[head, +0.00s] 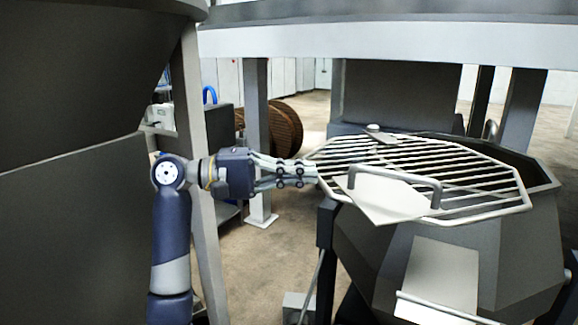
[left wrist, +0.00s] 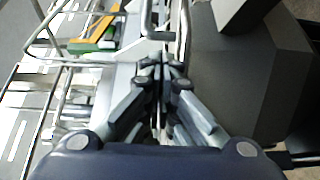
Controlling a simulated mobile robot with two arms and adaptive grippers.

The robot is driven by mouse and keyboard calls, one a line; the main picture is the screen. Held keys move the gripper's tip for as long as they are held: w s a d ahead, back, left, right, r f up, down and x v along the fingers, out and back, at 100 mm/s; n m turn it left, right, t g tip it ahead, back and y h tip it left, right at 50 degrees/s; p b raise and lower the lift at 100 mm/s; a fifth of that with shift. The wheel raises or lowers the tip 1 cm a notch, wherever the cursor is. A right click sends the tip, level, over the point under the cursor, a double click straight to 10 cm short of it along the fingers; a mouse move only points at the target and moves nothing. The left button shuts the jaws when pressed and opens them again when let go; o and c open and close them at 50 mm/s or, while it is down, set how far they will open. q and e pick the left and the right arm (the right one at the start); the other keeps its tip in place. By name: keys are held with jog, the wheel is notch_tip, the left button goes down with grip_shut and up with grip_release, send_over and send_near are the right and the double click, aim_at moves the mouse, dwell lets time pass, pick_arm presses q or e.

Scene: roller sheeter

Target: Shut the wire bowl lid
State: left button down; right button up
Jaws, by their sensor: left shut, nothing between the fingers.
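The wire bowl lid (head: 460,180) is a flat grid of metal bars lying over the top of the dark faceted bowl (head: 365,245) in the head view. A bent handle (head: 405,177) rises from a light plate (head: 375,205) at the lid's near side. My left gripper (head: 314,172) is shut and empty at the lid's left edge; whether it touches the rim cannot be told. In the left wrist view the shut fingers (left wrist: 162,70) point at the lid's bars, with the handle (left wrist: 150,20) just beyond them. My right gripper does not show.
A grey frame post (head: 257,140) and a cable reel (head: 285,128) stand behind my left arm. A large dark machine body (head: 70,200) fills the left. A light beam (head: 400,45) crosses above the bowl. Open floor (head: 262,255) shows between post and bowl.

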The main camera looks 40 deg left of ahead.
aim_at(327, 184)
pick_arm(q)
jog(key=p+x, duration=0.1)
jog(key=x, duration=0.3)
jog(key=shift+w+d, duration=0.2)
jog(key=shift+d, duration=0.1)
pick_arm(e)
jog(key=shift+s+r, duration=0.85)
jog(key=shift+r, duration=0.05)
pick_arm(q)
jog(key=shift+d, duration=0.1)
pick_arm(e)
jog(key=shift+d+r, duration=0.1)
